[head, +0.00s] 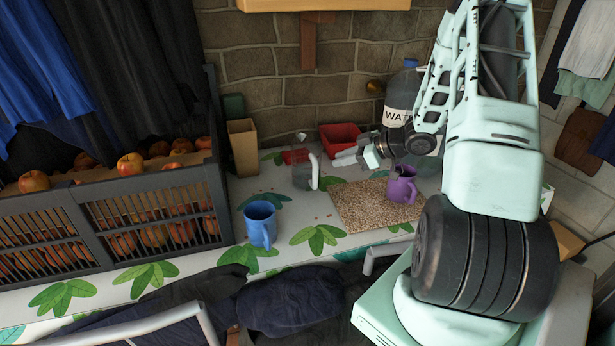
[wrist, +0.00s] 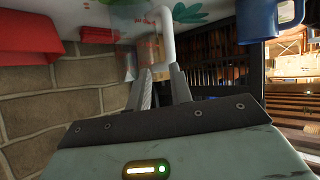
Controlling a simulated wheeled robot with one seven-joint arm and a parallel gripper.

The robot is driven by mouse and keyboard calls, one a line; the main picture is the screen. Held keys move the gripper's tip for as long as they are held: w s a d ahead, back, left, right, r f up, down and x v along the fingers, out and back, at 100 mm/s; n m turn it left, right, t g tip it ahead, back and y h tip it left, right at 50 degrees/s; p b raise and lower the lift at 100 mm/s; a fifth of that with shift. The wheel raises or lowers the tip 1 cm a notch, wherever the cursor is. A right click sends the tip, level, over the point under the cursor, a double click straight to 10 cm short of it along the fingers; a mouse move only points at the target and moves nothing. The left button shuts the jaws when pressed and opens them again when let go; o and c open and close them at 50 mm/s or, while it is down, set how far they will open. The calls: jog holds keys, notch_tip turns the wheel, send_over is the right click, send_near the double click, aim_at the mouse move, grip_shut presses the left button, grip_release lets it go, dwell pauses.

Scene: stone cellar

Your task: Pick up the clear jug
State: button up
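The clear jug (head: 301,176) stands upright on the leaf-patterned table, its white handle facing right towards my gripper. In the wrist view the see-through jug (wrist: 130,45) is faint, with red marks and its white handle just ahead of my fingers. My gripper (head: 354,157) is to the right of the handle in the head view. In the wrist view my gripper (wrist: 163,72) has a gap between its fingers, with the lower end of the handle in line with the gap. I cannot tell whether the fingers reach around the handle. Nothing appears held.
A blue mug (head: 260,224) is in front of the jug; a purple mug (head: 402,187) stands on a speckled board (head: 362,208). A red bin (head: 340,136), a tan container (head: 243,147) and a water bottle (head: 401,95) stand behind. An apple crate (head: 150,205) is at left.

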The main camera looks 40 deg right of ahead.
jog(key=y, duration=0.1)
send_near(312, 187)
jog(key=shift+t+y, duration=0.3)
jog(key=w, duration=0.1)
jog(key=w+a, duration=0.2)
jog(key=w, duration=0.1)
jog(key=shift+f, duration=0.3)
jog(key=x, duration=0.4)
jog(key=shift+w+a+r+p, duration=0.25)
jog(key=shift+w+a+p, duration=0.05)
jog(key=shift+p, duration=0.1)
jog(key=shift+w+a+f, duration=0.2)
jog(key=shift+w, duration=0.2)
grip_shut()
